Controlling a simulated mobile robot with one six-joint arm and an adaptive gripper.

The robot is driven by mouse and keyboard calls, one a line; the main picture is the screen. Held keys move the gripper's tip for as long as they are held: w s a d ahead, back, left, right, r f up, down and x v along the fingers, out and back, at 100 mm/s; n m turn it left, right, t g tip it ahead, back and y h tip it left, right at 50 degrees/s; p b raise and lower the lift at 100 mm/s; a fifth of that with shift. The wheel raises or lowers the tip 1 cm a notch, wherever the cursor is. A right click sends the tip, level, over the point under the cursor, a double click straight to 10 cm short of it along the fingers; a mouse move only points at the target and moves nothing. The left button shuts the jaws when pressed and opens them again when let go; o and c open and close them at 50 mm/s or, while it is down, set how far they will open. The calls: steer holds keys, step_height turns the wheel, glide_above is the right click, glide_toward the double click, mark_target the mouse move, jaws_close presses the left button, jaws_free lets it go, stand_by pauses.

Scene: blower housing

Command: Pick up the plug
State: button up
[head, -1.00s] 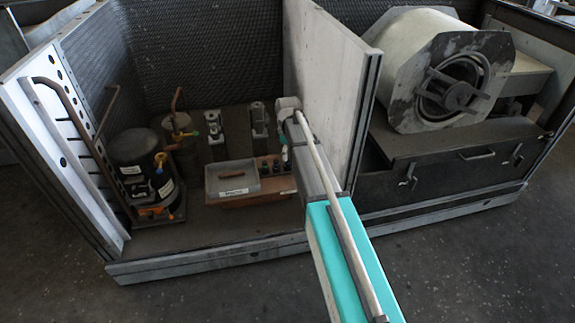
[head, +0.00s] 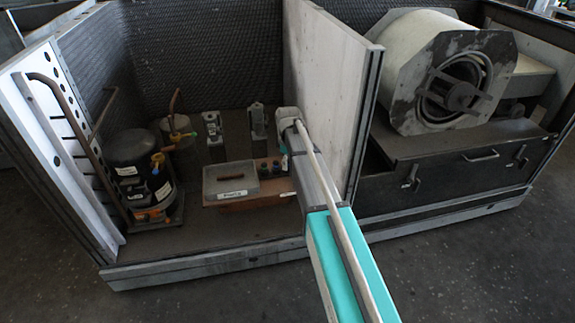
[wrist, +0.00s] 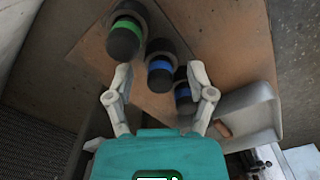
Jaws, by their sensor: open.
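Several dark plugs with coloured bands stand on a brown board in the wrist view: one with a green band (wrist: 124,38), one with a blue band (wrist: 160,68) and another with a blue band (wrist: 184,92). My gripper (wrist: 158,70) is open and empty. The middle blue-banded plug shows between its fingertips, and the green-banded one lies beyond the left fingertip. The third is partly hidden by the right finger. I cannot tell whether a finger touches a plug. In the head view the plugs (head: 264,169) are small and my arm hides part of the board.
A pale partition wall (head: 325,85) stands close to my arm's right. A black compressor (head: 138,165) and pipes stand left. The housing floor in front is clear.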

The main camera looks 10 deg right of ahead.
steer(key=c, duration=0.9)
steer(key=shift+r, duration=0.2)
step_height(320, 180, up, 2)
steer(key=p, duration=0.2)
steer(key=shift+r+p, duration=0.1)
steer(key=shift+p, duration=0.25)
steer(key=shift+s+a+r+p, duration=0.1)
steer(key=shift+s+r+p, duration=1.65)
steer(key=shift+s, duration=0.6)
steer(key=shift+s+a+r+p, duration=0.1)
steer(key=shift+s+r+p, duration=1.6)
steer(key=shift+s, duration=0.6)
steer(key=shift+s+r+p, duration=1.75)
steer(key=shift+s, duration=0.6)
steer(key=shift+d, duration=0.1)
